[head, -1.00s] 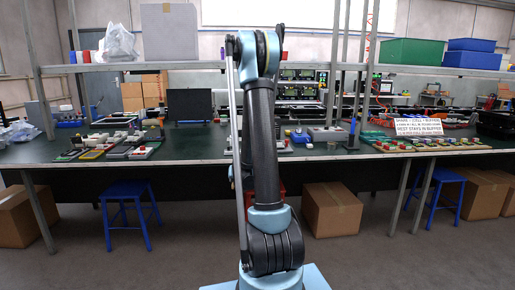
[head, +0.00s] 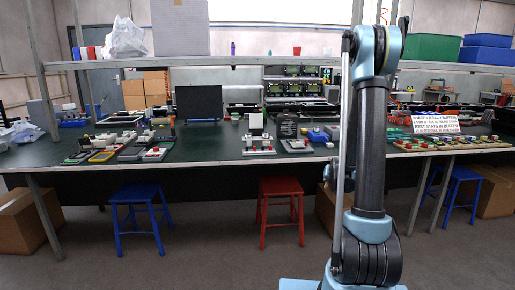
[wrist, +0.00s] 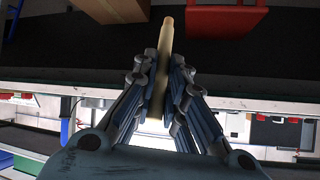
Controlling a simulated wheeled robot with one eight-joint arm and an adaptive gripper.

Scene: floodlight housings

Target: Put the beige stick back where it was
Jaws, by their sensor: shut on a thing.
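In the wrist view my gripper (wrist: 160,90) is shut on the beige stick (wrist: 166,45). The stick is long and thin with a darker tan tip, and sticks out past the fingertips. Its lower part runs down between the fingers. In the head view my arm stands upright right of centre. My gripper and the stick cannot be made out in that view. The place the stick came from cannot be told from these frames.
A long dark-green workbench (head: 215,140) crosses the view, crowded with small fixtures and boards. A sign (head: 436,124) stands at its right. A shelf (head: 235,61) runs above. A blue stool (head: 137,215), a red stool (head: 281,208) and cardboard boxes (head: 28,222) stand below.

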